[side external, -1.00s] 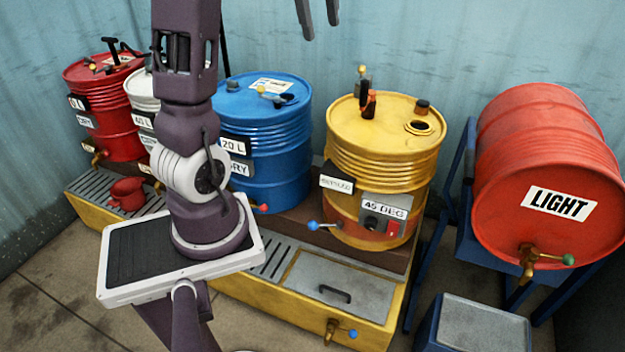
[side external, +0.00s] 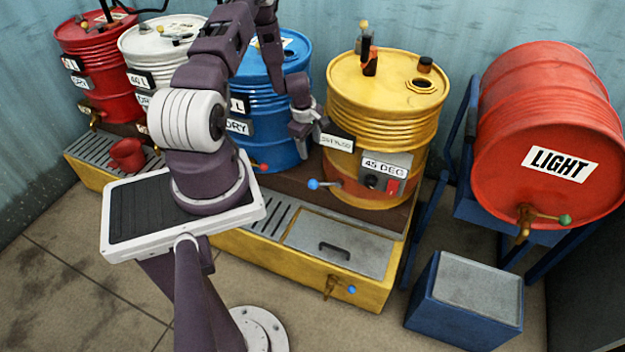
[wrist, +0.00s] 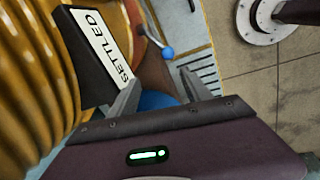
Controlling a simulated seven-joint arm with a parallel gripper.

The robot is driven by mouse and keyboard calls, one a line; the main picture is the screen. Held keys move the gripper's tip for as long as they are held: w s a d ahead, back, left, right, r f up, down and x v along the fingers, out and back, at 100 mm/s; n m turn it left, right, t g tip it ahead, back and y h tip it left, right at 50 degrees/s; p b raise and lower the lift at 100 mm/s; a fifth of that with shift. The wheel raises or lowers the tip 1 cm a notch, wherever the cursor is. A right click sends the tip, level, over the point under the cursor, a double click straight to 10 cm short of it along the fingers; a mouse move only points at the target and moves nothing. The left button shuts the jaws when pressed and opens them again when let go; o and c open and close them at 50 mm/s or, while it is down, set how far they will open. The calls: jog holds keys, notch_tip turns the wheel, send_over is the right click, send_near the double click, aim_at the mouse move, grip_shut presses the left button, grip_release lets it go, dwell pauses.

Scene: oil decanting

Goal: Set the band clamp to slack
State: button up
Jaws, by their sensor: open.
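The yellow drum (side external: 385,110) stands upright with an orange-red band (side external: 345,191) around its lower part. I cannot make out which part is the band clamp. A "45 DEG" control box (side external: 386,176) sits on the band's front. My gripper (side external: 305,132) is open and empty, pointing down beside the drum's left side, close to the "SETTLED" plate (side external: 336,143). In the wrist view my gripper (wrist: 160,95) has its fingers apart, with the plate (wrist: 98,50) near the left finger. A blue-knobbed lever (wrist: 167,52) shows beyond the fingers.
The blue drum (side external: 270,110) is close on the gripper's left. The yellow bench (side external: 270,260) has a grating and a lidded tray (side external: 350,243). A red drum marked "LIGHT" (side external: 545,110) lies at right; a blue box (side external: 465,300) stands below it. A red jug (side external: 126,154) is at left.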

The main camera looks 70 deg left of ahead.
aim_at(312, 181)
jog(key=f, duration=1.2)
jog(key=w+a+f, duration=0.1)
jog(key=f, duration=0.5)
jog(key=shift+f, duration=0.4)
jog(key=shift+c, duration=0.5)
grip_shut()
